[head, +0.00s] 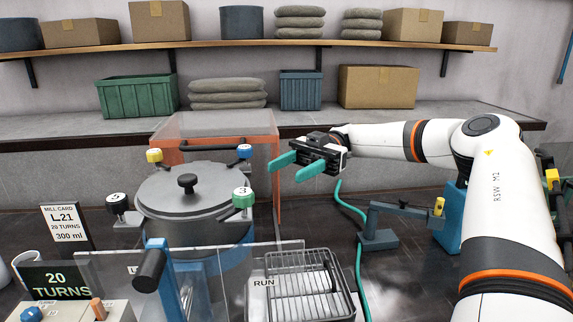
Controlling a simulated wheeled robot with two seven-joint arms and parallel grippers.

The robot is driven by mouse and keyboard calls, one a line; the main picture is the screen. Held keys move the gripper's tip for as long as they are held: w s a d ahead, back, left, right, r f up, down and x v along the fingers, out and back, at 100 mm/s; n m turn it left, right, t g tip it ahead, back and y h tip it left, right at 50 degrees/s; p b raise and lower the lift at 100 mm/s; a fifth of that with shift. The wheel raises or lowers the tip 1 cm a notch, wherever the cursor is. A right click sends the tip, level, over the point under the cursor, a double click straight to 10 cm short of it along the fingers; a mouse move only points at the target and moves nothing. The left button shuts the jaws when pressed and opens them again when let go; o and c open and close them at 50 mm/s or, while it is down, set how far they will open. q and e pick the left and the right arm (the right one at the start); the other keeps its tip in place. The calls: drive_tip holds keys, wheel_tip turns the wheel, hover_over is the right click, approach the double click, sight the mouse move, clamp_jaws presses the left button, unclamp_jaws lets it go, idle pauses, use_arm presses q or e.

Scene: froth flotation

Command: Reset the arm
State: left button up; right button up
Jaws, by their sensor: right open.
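My right arm comes in from the right side of the head view. Its gripper (297,167) has two green fingers spread apart and nothing between them. It hangs in the air to the right of the grey lidded pot (188,199) and in front of the clear orange-edged guard (215,126). The gripper touches nothing that I can see. My left gripper is not in view.
A wire rack (312,290) marked RUN stands at the front middle. A blue stand (378,238) with a grey bar and a green hose (345,205) lie below my right arm. A "20 TURNS" display (55,280) and a mill card (66,225) stand at the left.

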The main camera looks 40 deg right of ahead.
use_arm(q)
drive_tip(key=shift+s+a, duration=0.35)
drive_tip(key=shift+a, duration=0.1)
